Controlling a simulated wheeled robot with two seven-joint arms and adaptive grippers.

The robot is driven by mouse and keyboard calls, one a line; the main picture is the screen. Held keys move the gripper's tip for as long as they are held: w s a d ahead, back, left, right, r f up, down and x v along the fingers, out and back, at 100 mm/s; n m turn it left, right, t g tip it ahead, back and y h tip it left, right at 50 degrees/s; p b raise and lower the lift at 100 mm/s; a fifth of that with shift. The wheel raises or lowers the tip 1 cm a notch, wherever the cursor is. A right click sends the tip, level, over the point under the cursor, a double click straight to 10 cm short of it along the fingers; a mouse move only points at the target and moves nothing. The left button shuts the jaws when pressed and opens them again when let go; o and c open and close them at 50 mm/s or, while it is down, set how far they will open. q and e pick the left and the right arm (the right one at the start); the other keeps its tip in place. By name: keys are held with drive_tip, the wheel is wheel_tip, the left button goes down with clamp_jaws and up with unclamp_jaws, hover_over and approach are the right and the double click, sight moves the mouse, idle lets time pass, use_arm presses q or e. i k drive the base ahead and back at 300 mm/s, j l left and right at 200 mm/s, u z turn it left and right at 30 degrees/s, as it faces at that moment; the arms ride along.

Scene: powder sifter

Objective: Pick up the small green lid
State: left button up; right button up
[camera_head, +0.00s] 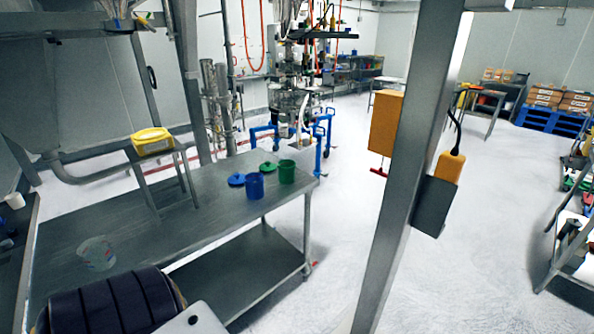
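The small green lid (268,168) lies flat on the steel table (185,222), near its far right end. It sits just behind the blue container (254,186) and to the left of the green container (287,172). A blue lid (236,180) lies to the left of the blue container. Both containers stand upright. Neither of my grippers shows in the head view, and nothing is touching the lid.
A clear container (97,253) stands at the table's near left. A yellow container (152,141) rests on a small metal stand. Open white floor lies between table and post.

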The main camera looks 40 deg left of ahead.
sight(269, 166)
drive_tip(key=i+l+z, duration=0.35)
drive_tip(key=l, duration=0.2)
drive_tip(key=i+l+z, duration=0.35)
drive_tip(key=l, duration=0.15)
drive_tip(key=i+l, duration=0.2)
drive_tip(key=i, duration=0.2)
drive_tip(key=i+l, duration=0.2)
drive_tip(key=i, duration=0.2)
drive_tip(key=i+u, duration=0.4)
drive_tip(key=i, duration=0.4)
drive_tip(key=i+l+u, duration=0.1)
drive_tip(key=i+u, duration=0.15)
drive_tip(key=i, duration=0.55)
drive_tip(key=i+l+u, duration=0.1)
drive_tip(key=i+u, duration=0.3)
drive_tip(key=i, duration=0.35)
drive_tip(key=i+u, duration=0.85)
drive_tip(key=i+j+u, duration=0.1)
drive_tip(key=i+u, duration=0.6)
drive_tip(key=u, duration=0.15)
drive_tip(key=i+u, duration=0.5)
drive_tip(key=i, duration=0.3)
